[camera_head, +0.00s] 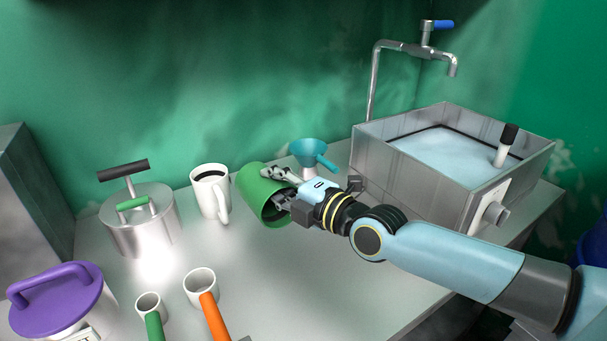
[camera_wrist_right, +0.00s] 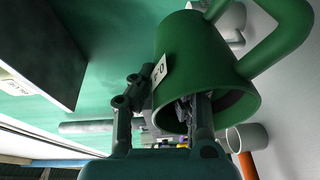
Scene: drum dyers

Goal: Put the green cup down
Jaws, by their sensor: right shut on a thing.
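The green cup (camera_head: 252,189) is in my right gripper (camera_head: 274,190), in the middle of the head view over the grey table. The cup is tilted on its side, its open mouth facing the lower right and the gripper. In the right wrist view the green cup (camera_wrist_right: 205,55) shows a big handle and a small white label. There one finger of my right gripper (camera_wrist_right: 172,90) lies outside the wall and the other reaches into the mouth. I cannot tell whether the cup touches the table. My left gripper is not in view.
A white mug (camera_head: 211,194) stands left of the green cup, with a metal drum (camera_head: 143,226) further left. A teal funnel (camera_head: 309,152) is behind, a metal sink (camera_head: 410,180) right. A purple-lidded pot (camera_head: 60,296) and two white scoops stand in front.

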